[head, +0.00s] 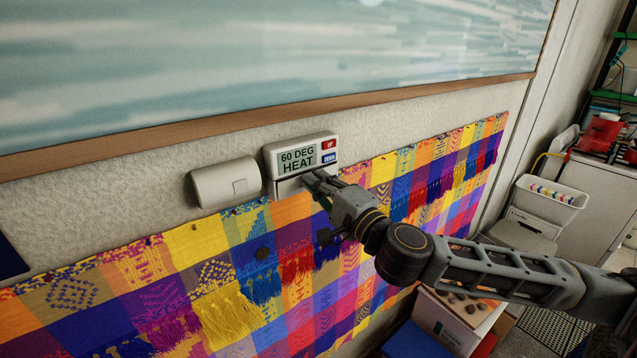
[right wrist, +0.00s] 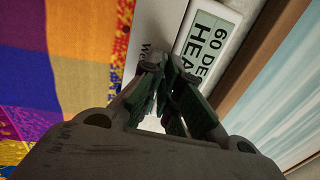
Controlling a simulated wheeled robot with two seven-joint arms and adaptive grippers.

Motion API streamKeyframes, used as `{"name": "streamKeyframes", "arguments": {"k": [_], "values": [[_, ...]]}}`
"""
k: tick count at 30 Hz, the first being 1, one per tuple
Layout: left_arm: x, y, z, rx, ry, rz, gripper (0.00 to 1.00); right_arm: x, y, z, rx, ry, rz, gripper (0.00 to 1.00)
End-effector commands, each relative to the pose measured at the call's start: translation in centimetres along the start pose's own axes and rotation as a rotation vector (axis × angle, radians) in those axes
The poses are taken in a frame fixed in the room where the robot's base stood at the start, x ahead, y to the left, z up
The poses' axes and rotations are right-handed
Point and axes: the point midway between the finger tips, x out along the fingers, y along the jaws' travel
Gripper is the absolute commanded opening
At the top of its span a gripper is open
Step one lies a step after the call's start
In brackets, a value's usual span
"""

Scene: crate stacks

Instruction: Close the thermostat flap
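The white thermostat (head: 270,160) is on the wall below the picture frame, with a "60 DEG HEAT" display and red and blue buttons on its right. Its display also shows in the right wrist view (right wrist: 208,42). The flap (head: 287,188) hangs open below the display; in the right wrist view its pale face with part of some lettering (right wrist: 152,28) shows beside the display. My right gripper (head: 308,178) is at the thermostat's lower edge, in front of the flap, and hides part of it. Its fingertips come together in the right wrist view (right wrist: 167,62), with nothing seen between them. Contact with the flap is unclear. My left gripper is out of view.
A white rounded box (head: 215,186) is on the wall just left of the thermostat. A colourful woven hanging (head: 200,290) covers the wall below. A wood-framed picture (head: 180,128) is above. A white bin (head: 548,203) and cabinets stand at the right.

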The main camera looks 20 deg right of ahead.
Motion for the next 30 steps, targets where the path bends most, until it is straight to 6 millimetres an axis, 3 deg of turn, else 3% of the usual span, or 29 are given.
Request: {"name": "streamKeyframes", "arguments": {"k": [1,6,30], "values": [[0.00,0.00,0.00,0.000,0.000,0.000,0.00,0.01,0.07,-0.06,0.000,0.001,0.001,0.06],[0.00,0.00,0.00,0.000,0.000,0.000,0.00,0.01,0.05,-0.04,0.000,0.001,0.001,0.26],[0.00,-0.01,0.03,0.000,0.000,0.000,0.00,-0.10,0.20,0.03,0.002,-0.001,-0.020,0.26]]}}
